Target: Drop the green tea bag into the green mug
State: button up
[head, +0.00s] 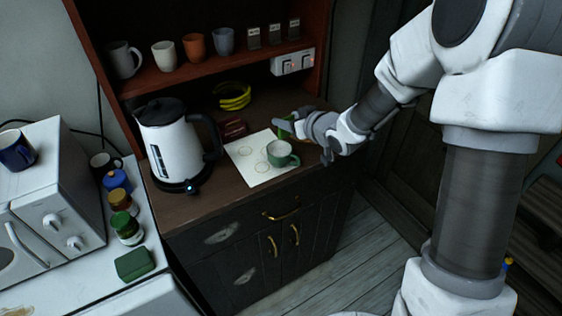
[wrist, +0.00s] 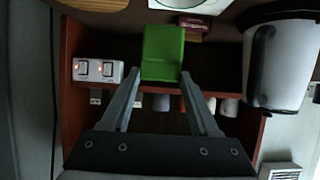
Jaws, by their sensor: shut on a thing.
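The green mug (head: 280,155) stands upright on a white sheet (head: 246,167) on the dark wooden counter. My gripper (head: 289,122) is behind the mug and a little above it in the picture, beside the sheet's far right corner. In the wrist view my gripper (wrist: 162,74) is shut on the green tea bag (wrist: 162,45), a flat green packet that sticks out past the fingertips. In the head view only a little green shows at the fingers. I cannot tell the exact height of the bag above the counter.
A white kettle (head: 172,142) stands left of the sheet. A dark red box (head: 233,129) and yellow bananas (head: 234,95) lie behind it. A shelf (head: 185,75) with several cups runs along the back, with a lit switch panel (head: 292,63) at its right.

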jog(key=shift+f, duration=0.25)
jog(key=o, duration=0.7)
jog(key=p+v, duration=0.1)
jog(key=v, duration=1.6)
jog(key=shift+s, duration=0.25)
jog(key=shift+d+r, duration=0.1)
